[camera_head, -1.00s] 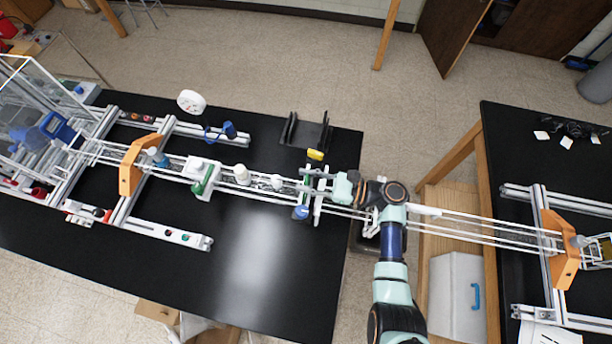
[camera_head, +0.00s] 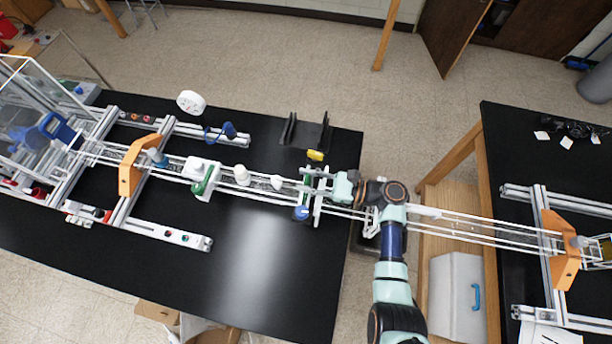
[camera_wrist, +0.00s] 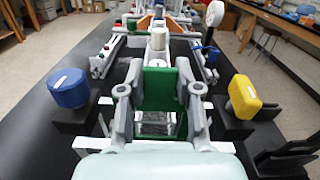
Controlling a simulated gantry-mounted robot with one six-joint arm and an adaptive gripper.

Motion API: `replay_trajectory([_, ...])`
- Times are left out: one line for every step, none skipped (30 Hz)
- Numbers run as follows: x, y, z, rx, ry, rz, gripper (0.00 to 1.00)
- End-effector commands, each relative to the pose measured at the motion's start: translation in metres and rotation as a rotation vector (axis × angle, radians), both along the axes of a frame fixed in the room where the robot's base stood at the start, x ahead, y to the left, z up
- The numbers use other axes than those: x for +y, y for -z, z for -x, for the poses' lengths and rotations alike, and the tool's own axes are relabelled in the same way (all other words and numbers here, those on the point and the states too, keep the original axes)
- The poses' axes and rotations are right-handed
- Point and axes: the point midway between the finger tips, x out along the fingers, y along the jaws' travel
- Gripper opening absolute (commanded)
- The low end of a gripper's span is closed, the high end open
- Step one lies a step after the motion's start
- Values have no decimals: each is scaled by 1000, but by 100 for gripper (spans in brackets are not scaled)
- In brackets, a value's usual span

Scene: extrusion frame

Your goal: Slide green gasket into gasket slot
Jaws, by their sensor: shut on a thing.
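My gripper (camera_wrist: 158,95) is shut on the green gasket (camera_wrist: 160,88), an upright green plate between its two grey fingers in the wrist view. Clear and white parts show below the plate. In the head view my gripper (camera_head: 318,187) is over the right end of the rails on the black bench, and the gasket is mostly hidden there. I cannot clearly make out the gasket slot or whether the gasket touches it. A white holder with a green part (camera_head: 206,180) sits farther left along the rails.
A blue knob (camera_wrist: 68,88) and a yellow knob (camera_wrist: 243,92) flank my gripper closely on dark mounts. A white cylinder (camera_wrist: 158,39) stands beyond the gasket. A dark bracket (camera_head: 306,133) stands at the bench's back. The front of the black bench (camera_head: 270,270) is clear.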

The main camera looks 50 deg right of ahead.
Motion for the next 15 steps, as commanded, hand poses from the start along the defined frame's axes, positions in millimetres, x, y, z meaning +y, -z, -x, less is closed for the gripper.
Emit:
replay_trajectory([11, 48, 8, 73, 7, -109, 0])
replay_trajectory([11, 47, 8, 73, 7, -109, 0])
replay_trajectory([11, 45, 8, 73, 7, -110, 0])
replay_trajectory([11, 44, 8, 73, 7, -110, 0])
replay_trajectory([11, 42, 8, 73, 7, -110, 0])
replay_trajectory([11, 40, 8, 73, 7, -110, 0])
replay_trajectory([11, 39, 8, 73, 7, -110, 0])
replay_trajectory([11, 38, 8, 73, 6, -110, 0])
replay_trajectory([11, 36, 8, 74, 6, -111, 0])
replay_trajectory([11, 34, 8, 74, 6, -111, 0])
replay_trajectory([11, 33, 8, 73, 6, -110, 0])
replay_trajectory([11, 31, 8, 73, 6, -110, 0])
replay_trajectory([11, 30, 8, 74, 6, -111, 0])
replay_trajectory([11, 28, 8, 74, 5, -110, 0])
replay_trajectory([11, 26, 8, 74, 5, -110, 0])
